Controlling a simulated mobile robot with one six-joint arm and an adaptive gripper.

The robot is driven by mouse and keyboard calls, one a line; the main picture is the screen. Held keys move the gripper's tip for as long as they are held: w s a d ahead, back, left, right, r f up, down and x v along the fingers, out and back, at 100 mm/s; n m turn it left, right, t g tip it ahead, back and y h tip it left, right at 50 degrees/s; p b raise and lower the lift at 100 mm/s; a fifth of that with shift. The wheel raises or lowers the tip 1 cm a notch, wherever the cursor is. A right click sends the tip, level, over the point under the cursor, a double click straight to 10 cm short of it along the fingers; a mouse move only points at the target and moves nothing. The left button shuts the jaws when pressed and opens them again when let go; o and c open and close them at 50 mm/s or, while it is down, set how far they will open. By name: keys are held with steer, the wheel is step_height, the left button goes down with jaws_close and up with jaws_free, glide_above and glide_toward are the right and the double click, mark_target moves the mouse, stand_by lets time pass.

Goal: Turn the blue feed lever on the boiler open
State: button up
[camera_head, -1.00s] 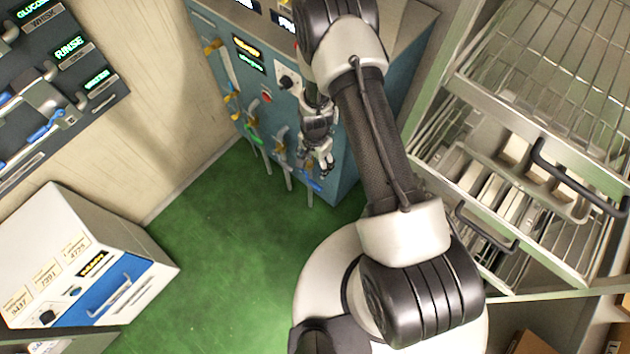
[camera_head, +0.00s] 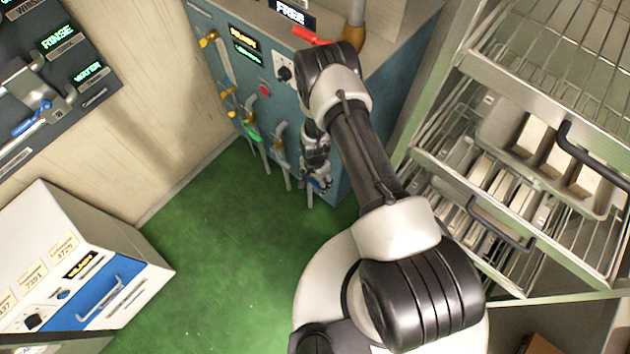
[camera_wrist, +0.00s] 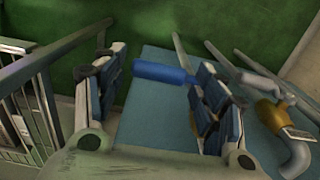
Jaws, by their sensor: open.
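The boiler is a teal cabinet (camera_head: 272,108) with several coloured levers low on its front. In the wrist view the blue feed lever (camera_wrist: 160,73) is a blue grip lying sideways over the teal panel (camera_wrist: 150,115). My gripper (camera_wrist: 157,78) is open, with one finger to the left of the blue grip and the other at its right end. I cannot tell whether either finger touches it. In the head view my gripper (camera_head: 320,183) is at the boiler's lower right front and mostly hides the blue lever.
A yellow-brown valve with a grey pipe (camera_wrist: 275,115) is right of my gripper in the wrist view. A green lever (camera_head: 252,133) is to the left. A wire rack with trays (camera_head: 530,150) stands at right. Green floor (camera_head: 220,240) is clear in front.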

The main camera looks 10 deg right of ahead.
steer(key=shift+s, duration=0.1)
steer(key=c, duration=1.5)
